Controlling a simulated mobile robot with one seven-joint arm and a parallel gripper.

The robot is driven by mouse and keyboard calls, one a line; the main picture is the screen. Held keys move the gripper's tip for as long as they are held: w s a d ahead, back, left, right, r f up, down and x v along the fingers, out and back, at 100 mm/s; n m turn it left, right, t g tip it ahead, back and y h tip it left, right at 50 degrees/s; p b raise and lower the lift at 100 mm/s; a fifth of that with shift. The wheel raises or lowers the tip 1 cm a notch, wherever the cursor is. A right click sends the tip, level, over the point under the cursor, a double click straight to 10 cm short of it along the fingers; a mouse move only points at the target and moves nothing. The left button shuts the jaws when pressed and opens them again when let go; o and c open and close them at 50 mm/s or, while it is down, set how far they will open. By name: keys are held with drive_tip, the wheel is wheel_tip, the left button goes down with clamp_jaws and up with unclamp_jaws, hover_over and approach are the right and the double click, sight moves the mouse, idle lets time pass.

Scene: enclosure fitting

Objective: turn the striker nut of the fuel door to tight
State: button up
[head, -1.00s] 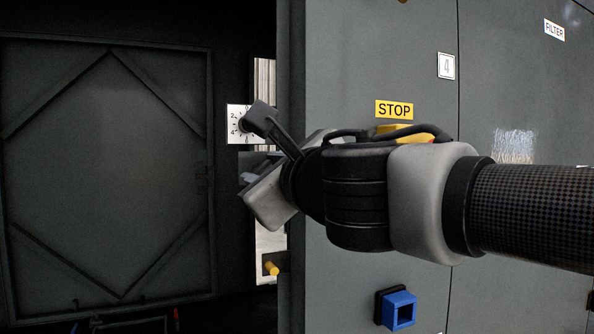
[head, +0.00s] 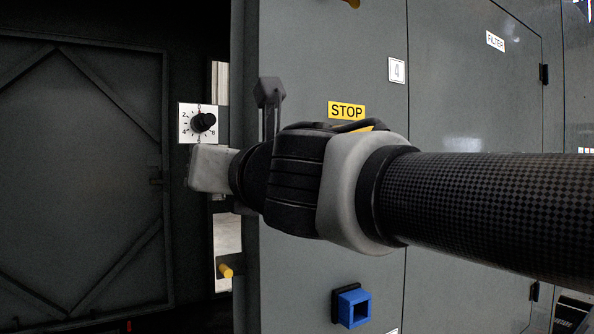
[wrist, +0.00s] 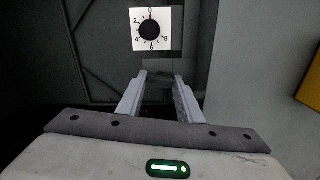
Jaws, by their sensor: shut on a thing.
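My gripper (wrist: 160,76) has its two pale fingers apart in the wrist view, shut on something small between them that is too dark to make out. I take it to be the striker nut, but its shape and how far it is turned are hidden. In the head view my gripper's grey body (head: 210,168) is level and reaches left past the edge of the grey cabinet front, just below a dial. Its fingertips do not show clearly there. I cannot tell the fuel door for certain; a dark braced panel (head: 85,190) stands at the left.
The black dial knob (head: 203,122) on a white numbered plate is close above my gripper; it also shows in the wrist view (wrist: 149,30). A yellow STOP label (head: 346,110), a blue square fitting (head: 353,306) and a yellow peg (head: 225,270) are nearby. The cabinet front (head: 300,260) borders the opening.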

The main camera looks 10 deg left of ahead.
drive_tip(key=shift+m+p, duration=0.8)
drive_tip(key=shift+m, duration=7.2)
drive_tip(key=shift+f, duration=0.1)
drive_tip(key=o, duration=1.1)
